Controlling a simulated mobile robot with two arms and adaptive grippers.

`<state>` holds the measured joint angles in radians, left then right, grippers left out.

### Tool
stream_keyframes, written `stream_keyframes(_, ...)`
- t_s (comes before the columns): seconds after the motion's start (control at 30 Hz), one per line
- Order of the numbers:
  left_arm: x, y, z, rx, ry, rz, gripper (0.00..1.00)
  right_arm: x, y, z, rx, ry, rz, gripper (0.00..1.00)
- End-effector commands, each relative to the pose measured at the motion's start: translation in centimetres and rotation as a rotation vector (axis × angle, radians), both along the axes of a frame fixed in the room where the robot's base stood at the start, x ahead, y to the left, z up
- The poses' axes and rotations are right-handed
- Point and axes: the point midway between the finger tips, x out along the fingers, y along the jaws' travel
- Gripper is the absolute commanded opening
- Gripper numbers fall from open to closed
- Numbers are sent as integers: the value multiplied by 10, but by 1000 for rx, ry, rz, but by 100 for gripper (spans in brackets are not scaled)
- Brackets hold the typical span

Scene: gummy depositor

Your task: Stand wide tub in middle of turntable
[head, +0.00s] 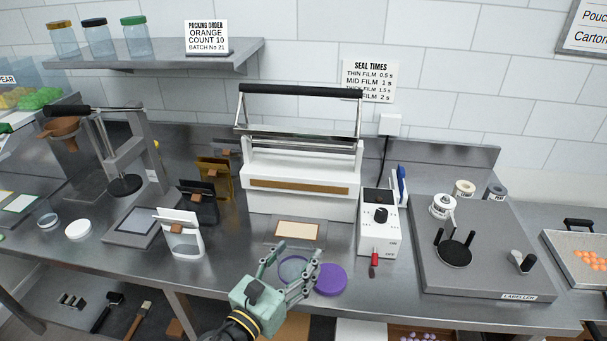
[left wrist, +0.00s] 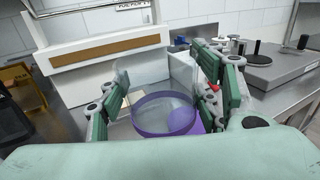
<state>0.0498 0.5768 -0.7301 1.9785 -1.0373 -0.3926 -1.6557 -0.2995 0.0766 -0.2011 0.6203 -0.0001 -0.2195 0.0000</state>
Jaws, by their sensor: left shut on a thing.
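The wide tub (head: 292,269) is clear and round with a purple band; it also shows in the left wrist view (left wrist: 165,112). My left gripper (head: 297,276) is shut on it, with fingers on both sides, near the bench's front edge. I cannot tell whether the tub touches the bench. The turntable (head: 454,253) is a black disc on the grey labeller (head: 500,275) at the right, well away from the tub; no tub stands on it. My right gripper is not in view.
A purple disc, perhaps a lid (head: 331,279), lies right of the tub. The white control box (head: 379,228) with a red-handled lever stands between tub and labeller. The white sealer (head: 300,180) is behind. Black upright posts flank the turntable.

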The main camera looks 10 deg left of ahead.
Motion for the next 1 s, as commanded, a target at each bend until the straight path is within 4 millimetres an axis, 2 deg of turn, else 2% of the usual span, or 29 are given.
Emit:
stream_keyframes(0.13,-6,1,-3,-3,3,10,33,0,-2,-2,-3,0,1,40)
stream_keyframes(0.27,-27,10,-12,-12,11,50,33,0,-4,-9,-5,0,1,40)
stream_keyframes(0.47,-77,42,-23,-25,19,177,33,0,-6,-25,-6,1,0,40)
stream_keyframes(0.7,-129,88,-16,-15,12,338,33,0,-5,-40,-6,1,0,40)
stream_keyframes(0.83,-145,105,-10,-7,6,393,33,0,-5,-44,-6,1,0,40)
stream_keyframes(1.0,-154,115,-5,0,0,426,33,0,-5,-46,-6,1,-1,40)
